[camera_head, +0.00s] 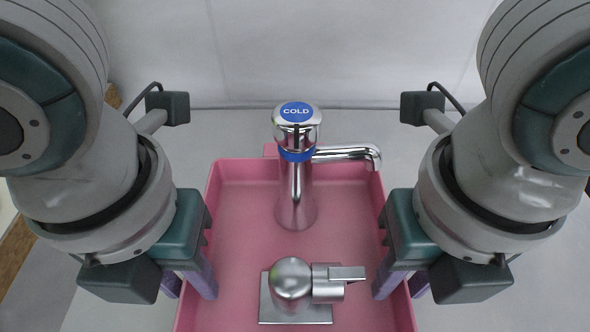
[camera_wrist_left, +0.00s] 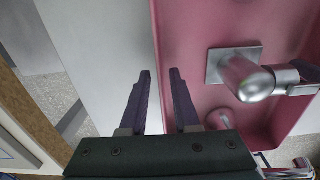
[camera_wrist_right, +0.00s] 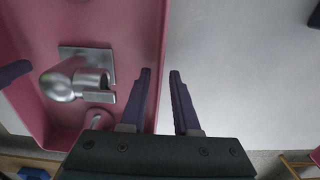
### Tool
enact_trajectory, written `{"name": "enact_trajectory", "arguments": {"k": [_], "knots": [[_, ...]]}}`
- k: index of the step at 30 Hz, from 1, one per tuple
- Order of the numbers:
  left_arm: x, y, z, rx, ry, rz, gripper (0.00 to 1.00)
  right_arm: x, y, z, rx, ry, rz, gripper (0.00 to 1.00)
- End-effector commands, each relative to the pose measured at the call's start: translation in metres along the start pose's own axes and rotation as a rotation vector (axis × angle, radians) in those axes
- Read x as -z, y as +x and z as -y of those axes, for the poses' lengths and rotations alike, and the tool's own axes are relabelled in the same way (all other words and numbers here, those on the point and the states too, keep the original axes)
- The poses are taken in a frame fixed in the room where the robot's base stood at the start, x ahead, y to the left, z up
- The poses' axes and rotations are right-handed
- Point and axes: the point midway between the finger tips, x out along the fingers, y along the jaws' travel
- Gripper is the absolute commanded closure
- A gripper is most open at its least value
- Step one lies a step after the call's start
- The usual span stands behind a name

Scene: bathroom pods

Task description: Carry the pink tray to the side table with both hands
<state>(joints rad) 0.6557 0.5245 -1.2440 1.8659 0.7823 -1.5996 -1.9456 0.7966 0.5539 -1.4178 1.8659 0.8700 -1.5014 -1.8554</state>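The pink tray (camera_head: 345,190) lies level on a pale grey surface, its front end cut off by the picture edge. It holds a chrome tap (camera_head: 295,190) with a blue COLD cap and a silver lever fitting (camera_head: 290,285) on a square plate. My left gripper (camera_head: 190,292) is at the tray's left wall, fingers pointing down; in the left wrist view its open fingers (camera_wrist_left: 160,73) stand either side of the wall line. My right gripper (camera_head: 400,292) is likewise at the right wall, its fingers (camera_wrist_right: 160,73) apart around the wall line. I cannot tell whether they touch it. No side table is identifiable.
A pale wall (camera_head: 350,50) stands close behind the tray. A brown wooden edge (camera_head: 20,250) shows at far left, with speckled floor (camera_wrist_left: 55,95) beyond the surface in the left wrist view. Bare surface (camera_wrist_right: 240,70) lies right of the tray.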

Motion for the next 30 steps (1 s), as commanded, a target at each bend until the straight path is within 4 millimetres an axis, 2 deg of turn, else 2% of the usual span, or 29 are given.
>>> {"name": "enact_trajectory", "arguments": {"k": [8,11,14,24,30], "knots": [[0.000,-0.001,0.000,0.001,0.000,0.000,0.65,0.000,0.000,0.000,-0.001,-0.001,0.000,0.65],[-0.001,-0.007,0.001,0.003,0.000,0.003,0.65,0.000,0.000,0.000,-0.001,-0.001,0.000,0.65],[-0.002,-0.022,0.001,0.004,0.001,0.005,0.65,0.000,0.000,-0.001,-0.001,-0.001,0.000,0.65],[-0.001,-0.096,0.000,0.002,0.002,0.006,0.65,0.000,0.000,-0.001,-0.001,-0.001,0.000,0.65],[0.000,-0.118,0.000,0.001,0.001,0.002,0.65,0.000,-0.001,-0.001,-0.002,-0.001,0.000,0.65]]}}
